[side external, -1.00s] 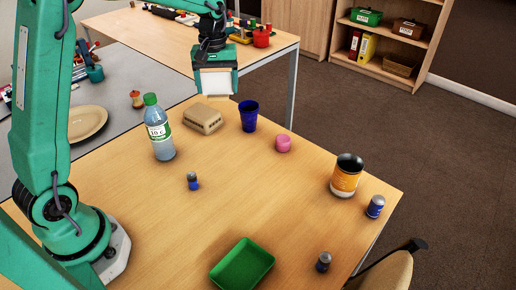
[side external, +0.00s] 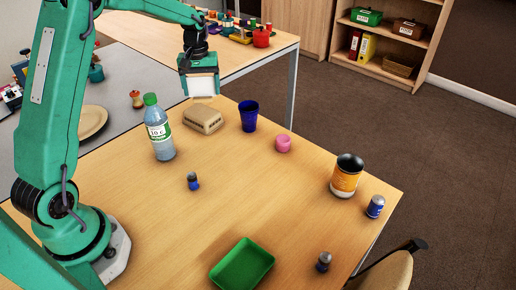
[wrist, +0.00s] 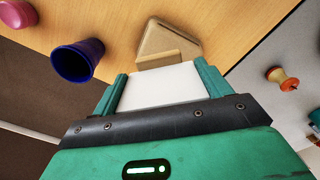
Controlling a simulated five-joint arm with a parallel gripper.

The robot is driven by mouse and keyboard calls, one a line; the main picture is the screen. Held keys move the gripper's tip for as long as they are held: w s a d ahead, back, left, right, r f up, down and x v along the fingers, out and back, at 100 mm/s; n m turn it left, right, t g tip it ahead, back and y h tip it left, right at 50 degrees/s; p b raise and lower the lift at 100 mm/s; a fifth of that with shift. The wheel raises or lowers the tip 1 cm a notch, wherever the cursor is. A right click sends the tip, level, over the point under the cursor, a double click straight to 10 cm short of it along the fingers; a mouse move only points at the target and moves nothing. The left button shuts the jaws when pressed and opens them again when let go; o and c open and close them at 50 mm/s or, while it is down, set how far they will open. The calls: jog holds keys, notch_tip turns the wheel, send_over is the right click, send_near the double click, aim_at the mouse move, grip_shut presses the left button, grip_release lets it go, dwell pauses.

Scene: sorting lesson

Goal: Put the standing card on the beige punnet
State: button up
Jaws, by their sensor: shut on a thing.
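My gripper (side external: 199,76) is shut on the white standing card (side external: 202,87), holding it above the table near its far edge. In the wrist view the card (wrist: 160,84) sits between the two teal fingers, with a beige strip at its far end. The beige punnet (side external: 203,119) rests on the table just below the card in the side view. It looks like a shallow box with its closed side up. In the wrist view the punnet (wrist: 168,38) lies beyond the card's end, partly hidden by it. The card looks clear of the punnet, but the height gap is hard to judge.
A green tray (side external: 242,266) lies at the front. The table's middle is mostly clear.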

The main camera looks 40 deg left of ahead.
jog(key=shift+w+a+f, duration=0.1)
jog(key=shift+a+f, duration=0.3)
jog(key=shift+a, duration=0.2)
jog(key=shift+w+a+f, duration=0.1)
jog(key=shift+a+f, duration=0.25)
jog(key=shift+a, duration=0.25)
jog(key=shift+f, duration=0.1)
jog(key=shift+f, duration=1.9)
jog(key=shift+f, duration=0.15)
jog(key=o, duration=1)
notch_tip(320, 180, up, 12)
jog(key=shift+r, duration=0.2)
